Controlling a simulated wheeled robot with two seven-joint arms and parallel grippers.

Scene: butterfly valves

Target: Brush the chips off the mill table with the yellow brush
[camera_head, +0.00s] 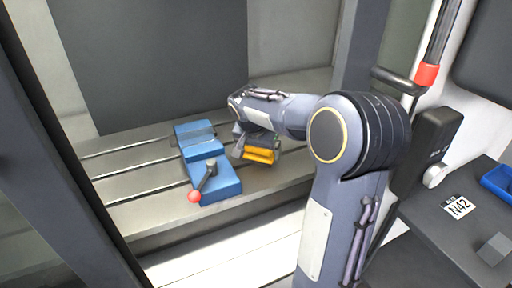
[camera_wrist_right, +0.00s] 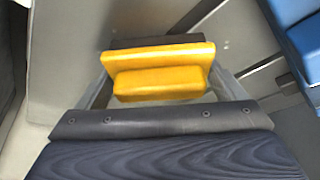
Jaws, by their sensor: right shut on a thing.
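The yellow brush (camera_head: 260,155) is over the mill table (camera_head: 135,189), just right of the blue vise. My right gripper (camera_head: 243,149) is shut on it. In the right wrist view the brush (camera_wrist_right: 160,72) lies across between the fingers of the gripper (camera_wrist_right: 158,88), with a dark strip along its far side. I cannot tell whether the brush touches the table. No chips can be clearly made out on the grey slotted table; a few tiny pale specks show near the brush in the wrist view. My left gripper is not in view.
A blue vise (camera_head: 209,166) with a red-knobbed handle (camera_head: 195,196) stands on the table close left of the gripper. A dark machine frame post (camera_head: 62,160) borders the left. At right is a dark bench (camera_head: 440,235) with an N42 label and a blue tray (camera_head: 498,182).

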